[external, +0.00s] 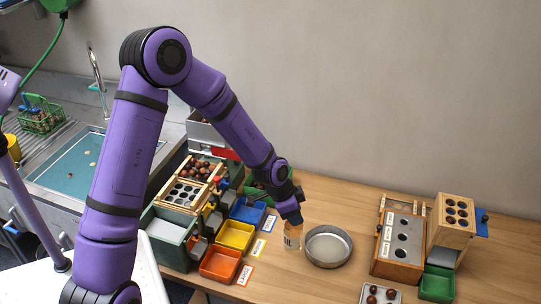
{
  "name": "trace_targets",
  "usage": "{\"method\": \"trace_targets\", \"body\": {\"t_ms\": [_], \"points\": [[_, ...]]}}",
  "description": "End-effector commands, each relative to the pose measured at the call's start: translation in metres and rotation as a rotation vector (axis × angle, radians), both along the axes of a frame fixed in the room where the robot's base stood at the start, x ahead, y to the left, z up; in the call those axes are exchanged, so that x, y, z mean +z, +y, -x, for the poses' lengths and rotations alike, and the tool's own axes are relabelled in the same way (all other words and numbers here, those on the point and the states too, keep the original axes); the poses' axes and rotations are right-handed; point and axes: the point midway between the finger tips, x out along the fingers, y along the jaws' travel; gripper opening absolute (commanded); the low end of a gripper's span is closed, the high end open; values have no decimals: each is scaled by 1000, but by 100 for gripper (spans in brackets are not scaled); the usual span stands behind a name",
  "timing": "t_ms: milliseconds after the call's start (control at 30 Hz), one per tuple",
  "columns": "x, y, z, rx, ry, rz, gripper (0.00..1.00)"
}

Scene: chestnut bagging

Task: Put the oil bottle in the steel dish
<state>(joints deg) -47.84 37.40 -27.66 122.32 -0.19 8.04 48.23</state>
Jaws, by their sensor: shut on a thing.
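The oil bottle (292,238) is small and upright, with an amber upper part and a pale label. It is just left of the steel dish. My gripper (292,219) is above it, pointing down and shut on its top. I cannot tell whether the bottle's base touches the table. The steel dish (328,260) is round, shallow and grey, and looks empty. It sits on the wooden table to the right of the bottle. The fingers are small in the external view and partly hide the bottle's top.
Blue (247,211), yellow (235,236) and orange (220,264) trays with label cards stand left of the bottle. A wooden sorting box (401,243) with holes stands right of the dish, beside a green tray (437,285). A small tray of chestnuts (380,294) lies at the front. The table behind the dish is clear.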

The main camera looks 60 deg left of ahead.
Motion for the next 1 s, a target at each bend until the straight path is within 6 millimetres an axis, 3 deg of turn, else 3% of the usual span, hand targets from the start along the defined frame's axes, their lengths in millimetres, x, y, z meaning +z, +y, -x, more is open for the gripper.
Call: {"method": "trace_targets", "body": {"t_ms": [100,400,567,667,1000], "points": [[2,-18,16,-39,-2,-3,0],[-39,-16,13,-34,-1,0,0],[-48,-15,9,-33,-4,-2,0],[-51,-13,-4,-34,-4,-2,0],[-58,-3,-80,-33,-4,-3,0]]}}
